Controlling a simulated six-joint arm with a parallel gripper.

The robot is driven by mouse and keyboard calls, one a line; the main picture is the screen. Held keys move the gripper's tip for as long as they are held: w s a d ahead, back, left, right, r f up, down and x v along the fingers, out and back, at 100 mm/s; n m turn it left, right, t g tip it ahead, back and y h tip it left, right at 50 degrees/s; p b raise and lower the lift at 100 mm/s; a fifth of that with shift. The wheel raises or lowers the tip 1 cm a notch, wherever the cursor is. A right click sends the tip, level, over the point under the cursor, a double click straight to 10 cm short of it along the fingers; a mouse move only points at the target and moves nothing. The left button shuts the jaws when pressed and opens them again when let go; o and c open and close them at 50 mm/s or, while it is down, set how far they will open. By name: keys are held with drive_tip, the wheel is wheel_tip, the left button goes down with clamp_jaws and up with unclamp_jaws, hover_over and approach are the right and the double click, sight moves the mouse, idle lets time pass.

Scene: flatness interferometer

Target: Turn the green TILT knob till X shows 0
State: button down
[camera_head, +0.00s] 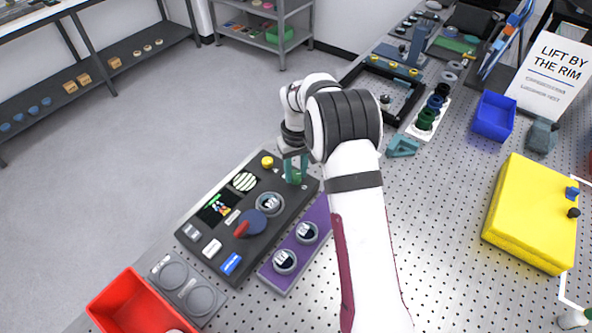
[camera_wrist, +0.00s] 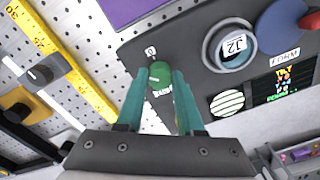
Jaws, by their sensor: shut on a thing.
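The green knob (camera_wrist: 160,75) is on the dark instrument panel (camera_wrist: 130,48), beside a small white label marked 0. My gripper (camera_wrist: 161,78) is shut on this knob, with one teal finger on each side of it. In the head view my gripper (camera_head: 294,166) comes down at the panel's upper right corner, and the green knob (camera_head: 293,177) shows partly between the fingers. A small dark screen (camera_head: 217,208) with coloured marks is on the panel's left side; its reading is too small to tell. A striped round window (camera_head: 244,181) is above it.
A purple tray (camera_head: 318,214) with round pieces lies alongside.

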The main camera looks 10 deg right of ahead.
sight(297, 174)
drive_tip(key=c, duration=0.5)
unclamp_jaws()
wheel_tip(297, 174, up, 16)
drive_tip(key=shift+d+f, duration=0.1)
drive_tip(key=shift+d, duration=0.05)
idle(1.5)
